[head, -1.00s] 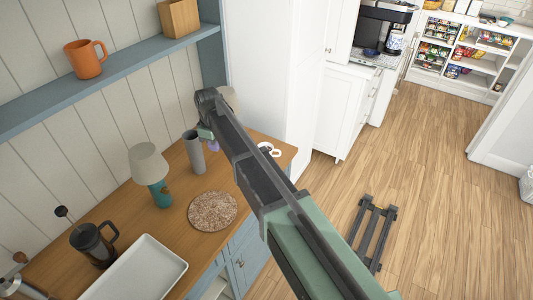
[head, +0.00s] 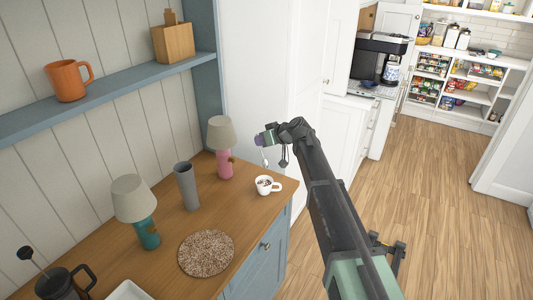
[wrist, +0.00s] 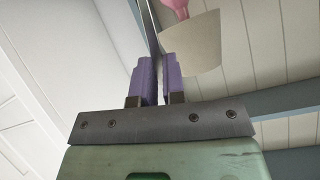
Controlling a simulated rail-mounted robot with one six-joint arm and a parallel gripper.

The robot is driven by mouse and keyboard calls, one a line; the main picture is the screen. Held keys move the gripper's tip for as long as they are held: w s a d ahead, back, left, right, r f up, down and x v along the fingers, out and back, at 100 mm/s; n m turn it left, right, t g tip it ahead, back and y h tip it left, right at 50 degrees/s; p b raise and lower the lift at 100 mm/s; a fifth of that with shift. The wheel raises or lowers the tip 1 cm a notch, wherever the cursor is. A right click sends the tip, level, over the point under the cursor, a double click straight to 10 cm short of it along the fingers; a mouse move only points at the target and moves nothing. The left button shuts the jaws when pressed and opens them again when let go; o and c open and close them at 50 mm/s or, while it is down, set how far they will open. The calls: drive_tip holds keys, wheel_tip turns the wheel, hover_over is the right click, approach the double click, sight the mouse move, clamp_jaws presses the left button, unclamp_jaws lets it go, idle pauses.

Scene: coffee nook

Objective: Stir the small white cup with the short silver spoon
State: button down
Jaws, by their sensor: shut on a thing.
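The small white cup (head: 264,186) stands upright near the counter's right end in the head view, its handle to the right and something dark inside. My gripper (head: 262,141) is above the cup and apart from it. In the wrist view its purple fingers (wrist: 158,82) are shut on a thin grey strip, which I take to be the handle of the short silver spoon (wrist: 151,28). In the head view a small pale spoon end (head: 265,159) hangs below the gripper, above the cup's rim. Most of the spoon is hidden or too small to make out.
A pink-based lamp (head: 223,135) stands close left of my gripper. A grey tumbler (head: 187,186), a teal-based lamp (head: 147,233), a round woven mat (head: 206,253) and a French press (head: 66,284) stand farther left. A shelf (head: 120,90) runs along the wall above.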

drive_tip(key=shift+a, duration=0.1)
drive_tip(key=shift+w+a+f+b, duration=0.25)
drive_tip(key=shift+w+f+b, duration=0.1)
drive_tip(key=shift+f+b, duration=0.3)
wheel_tip(320, 180, down, 9)
drive_tip(key=b, duration=0.9)
drive_tip(key=shift+s+d, duration=0.25)
drive_tip(key=shift+s, duration=0.15)
drive_tip(key=shift+w, duration=0.15)
